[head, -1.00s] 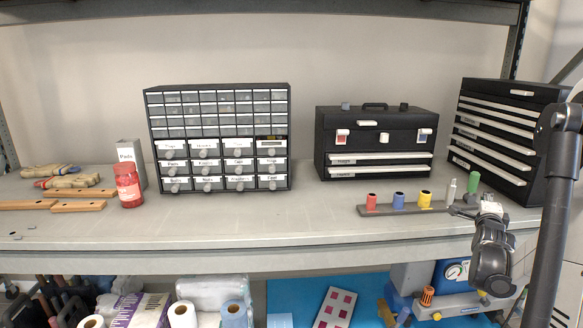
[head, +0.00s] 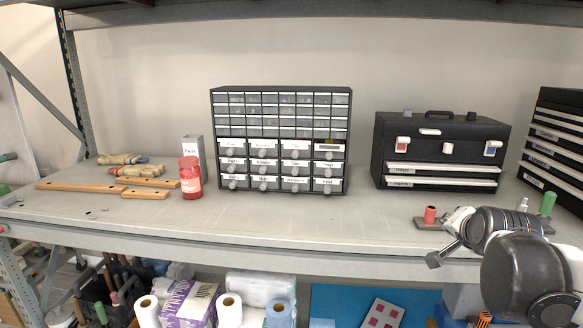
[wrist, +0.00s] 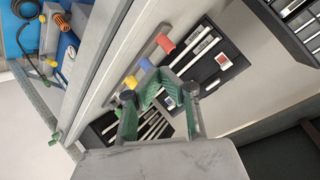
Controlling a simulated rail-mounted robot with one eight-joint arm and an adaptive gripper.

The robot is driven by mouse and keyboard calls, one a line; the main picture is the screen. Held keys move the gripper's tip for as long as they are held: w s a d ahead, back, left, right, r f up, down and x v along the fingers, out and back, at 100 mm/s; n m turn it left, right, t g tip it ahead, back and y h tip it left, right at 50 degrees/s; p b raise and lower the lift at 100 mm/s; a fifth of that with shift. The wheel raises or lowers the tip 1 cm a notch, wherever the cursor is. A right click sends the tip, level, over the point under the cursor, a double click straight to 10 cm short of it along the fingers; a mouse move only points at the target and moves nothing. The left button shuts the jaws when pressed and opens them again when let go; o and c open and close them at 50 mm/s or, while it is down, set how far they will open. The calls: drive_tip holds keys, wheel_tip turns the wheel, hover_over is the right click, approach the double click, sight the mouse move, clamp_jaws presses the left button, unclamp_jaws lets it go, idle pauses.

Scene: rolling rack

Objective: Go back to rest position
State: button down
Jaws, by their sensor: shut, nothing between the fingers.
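My gripper (head: 436,260) is at the right of the head view, in front of the shelf's front edge, with my dark arm links behind it. In the wrist view my gripper (wrist: 157,88) shows its green-padded fingers, shut with nothing held. Beyond the fingers are the peg rail's red (wrist: 165,43), blue (wrist: 146,64) and yellow (wrist: 130,82) pieces. In the head view the red piece (head: 430,214) shows, while my arm hides much of the rail.
The metal shelf (head: 270,226) carries a drawer cabinet (head: 281,141), a black toolbox (head: 440,150), a second drawer chest (head: 556,140) at right, and a red jar (head: 190,178). The shelf's middle front is clear. Paper rolls (head: 229,311) and other goods sit below.

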drive_tip(key=s+a+f+n+g+y, duration=0.1)
drive_tip(key=s+a+f+n+g, duration=0.1)
drive_tip(key=s+a+n, duration=0.3)
drive_tip(key=s+a+f+n+g+y, duration=0.2)
drive_tip(key=s+a+f+n, duration=0.3)
drive_tip(key=s+a, duration=0.7)
drive_tip(key=s+n, duration=0.1)
drive_tip(key=s, duration=0.2)
drive_tip(key=shift+s+a, duration=0.3)
drive_tip(key=shift+s, duration=0.1)
drive_tip(key=shift+f, duration=0.1)
